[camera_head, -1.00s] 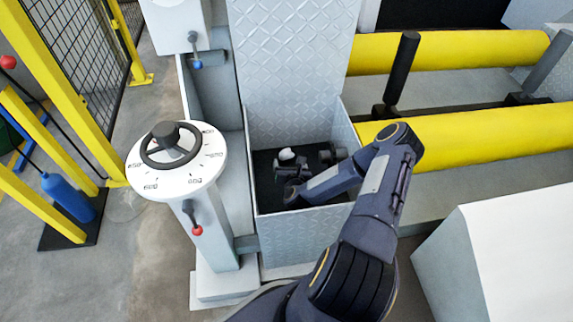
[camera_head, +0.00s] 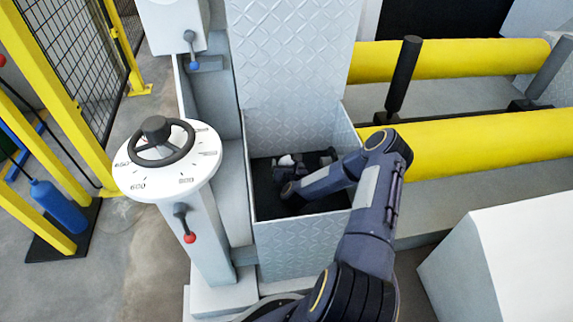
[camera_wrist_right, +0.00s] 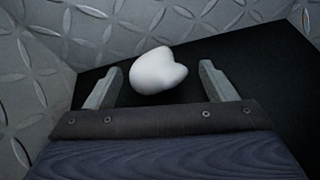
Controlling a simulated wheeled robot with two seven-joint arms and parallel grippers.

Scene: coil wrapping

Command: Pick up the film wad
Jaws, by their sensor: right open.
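The film wad (camera_wrist_right: 156,71) is a small white lump on the black floor of a metal bin. In the right wrist view it lies between and just beyond the two fingertips of my right gripper (camera_wrist_right: 162,84), which is open. A gap shows on each side of the wad. In the head view the wad (camera_head: 286,160) is a small white patch, partly hidden by my right gripper (camera_head: 293,168), which reaches down into the bin. My left gripper is not in view.
The bin (camera_head: 300,235) has diamond-plate walls close around my right gripper. A white dial post with a black handwheel (camera_head: 160,142) stands left of it. Yellow rollers (camera_head: 480,142) lie to the right, and a white block (camera_head: 510,250) stands at lower right.

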